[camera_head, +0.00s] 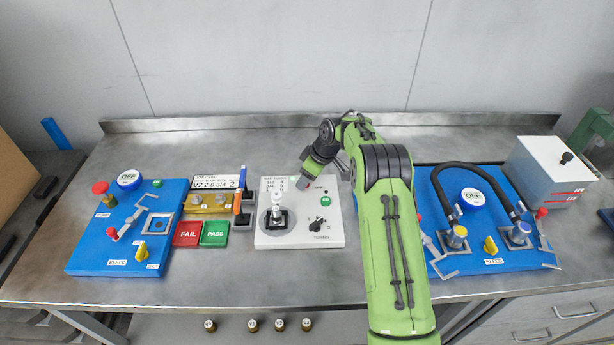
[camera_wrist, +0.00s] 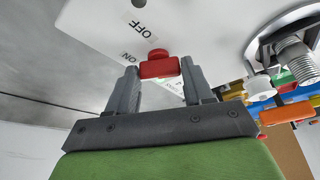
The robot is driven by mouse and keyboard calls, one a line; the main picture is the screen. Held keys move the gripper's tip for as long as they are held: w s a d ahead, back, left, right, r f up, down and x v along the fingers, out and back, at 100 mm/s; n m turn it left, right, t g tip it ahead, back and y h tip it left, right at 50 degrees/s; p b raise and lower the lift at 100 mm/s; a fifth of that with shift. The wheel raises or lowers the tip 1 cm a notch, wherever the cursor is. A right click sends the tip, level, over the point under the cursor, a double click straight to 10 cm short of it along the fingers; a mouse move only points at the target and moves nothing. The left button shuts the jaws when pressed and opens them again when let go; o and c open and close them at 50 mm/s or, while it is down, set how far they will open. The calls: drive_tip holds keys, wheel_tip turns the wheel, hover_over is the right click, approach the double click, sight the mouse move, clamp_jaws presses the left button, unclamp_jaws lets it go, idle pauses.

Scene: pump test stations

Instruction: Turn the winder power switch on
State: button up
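The winder is a white panel (camera_head: 270,238) in the middle of the bench. In the wrist view, a red switch (camera_wrist: 158,66) sits on the white panel face (camera_wrist: 200,25), beside the printed words OFF and ON. My gripper (camera_head: 312,182) is over the panel's back right part, pointing down and to the left. In the wrist view, the fingertips of my gripper (camera_wrist: 160,72) stand apart on either side of the red switch, with narrow gaps. I see no firm contact. In the head view the gripper largely hides the switch.
The panel also carries a silver spindle (camera_head: 277,216), a green button (camera_head: 326,201) and a black knob (camera_head: 318,224). Blue pump stations stand left (camera_head: 105,255) and right (camera_head: 470,263). Red FAIL (camera_head: 188,234) and green PASS (camera_head: 214,234) pads lie left of the panel.

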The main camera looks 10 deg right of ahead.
drive_tip(key=o, duration=0.4)
drive_tip(key=shift+c, duration=0.2)
drive_tip(key=p+v, duration=0.2)
drive_tip(key=v, duration=1.3)
drive_tip(key=shift+s+r, duration=0.15)
drive_tip(key=shift+r, duration=0.2)
drive_tip(key=shift+d, duration=0.15)
drive_tip(key=s+a+r+m+t+h, duration=0.1)
drive_tip(key=s+a+r+m, duration=0.15)
drive_tip(key=s+r, duration=0.55)
drive_tip(key=s+a+r+m+h, duration=0.15)
drive_tip(key=s+a+r, duration=0.3)
drive_tip(key=s, duration=0.55)
drive_tip(key=s+d+f+m+t, duration=0.1)
drive_tip(key=s+m, duration=0.2)
drive_tip(key=s, duration=0.7)
drive_tip(key=s+d+f+m, duration=0.1)
drive_tip(key=s+f+m, duration=0.1)
drive_tip(key=s, duration=0.7)
drive_tip(key=shift+s+f+m+t+h, duration=0.25)
drive_tip(key=shift+s+m+t+h, duration=0.15)
drive_tip(key=shift+m+h, duration=0.1)
